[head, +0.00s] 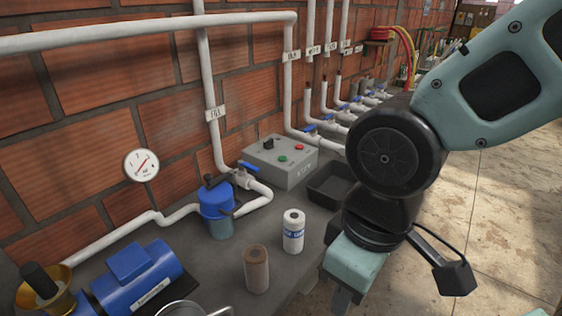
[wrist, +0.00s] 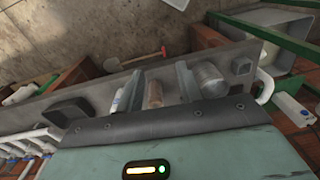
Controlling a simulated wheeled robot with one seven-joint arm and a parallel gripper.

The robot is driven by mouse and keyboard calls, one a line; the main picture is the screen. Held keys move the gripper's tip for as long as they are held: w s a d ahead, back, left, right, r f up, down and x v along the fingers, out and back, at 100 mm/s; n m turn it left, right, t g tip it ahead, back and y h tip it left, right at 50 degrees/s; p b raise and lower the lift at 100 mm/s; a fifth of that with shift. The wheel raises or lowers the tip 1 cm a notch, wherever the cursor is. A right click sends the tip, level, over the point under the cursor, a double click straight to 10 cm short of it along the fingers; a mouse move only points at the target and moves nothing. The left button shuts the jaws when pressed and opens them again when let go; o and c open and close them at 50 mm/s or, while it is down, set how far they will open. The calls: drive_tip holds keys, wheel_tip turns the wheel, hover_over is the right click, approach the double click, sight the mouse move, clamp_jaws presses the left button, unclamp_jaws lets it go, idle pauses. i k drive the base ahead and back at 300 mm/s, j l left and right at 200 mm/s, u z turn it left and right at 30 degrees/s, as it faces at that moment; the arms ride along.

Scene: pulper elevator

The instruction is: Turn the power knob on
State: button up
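The grey control box (head: 281,172) sits on the bench against the brick wall in the head view. On its top are a black power knob (head: 267,144), a green button and a red button. Which way the knob is turned is too small to tell. My gripper (head: 346,298) hangs in front and to the right of the box, well apart from it, with its tip near the lower picture edge. In the wrist view my gripper (wrist: 157,84) shows two fingers standing apart, with nothing held between them. I cannot make out the knob in the wrist view.
A black tray (head: 330,184) lies right of the box. A white roll (head: 293,232), a brown cylinder (head: 256,270) and a blue filter housing (head: 217,208) stand on the bench. A blue-handled valve (head: 250,169) and pipes crowd the box's left side.

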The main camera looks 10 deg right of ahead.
sight(268, 145)
drive_tip(key=i+l, duration=0.1)
drive_tip(key=i, duration=0.25)
drive_tip(key=i+l+u, duration=0.15)
drive_tip(key=i, duration=0.25)
drive_tip(key=i+l, duration=0.1)
drive_tip(key=i, duration=0.25)
drive_tip(key=u, duration=0.05)
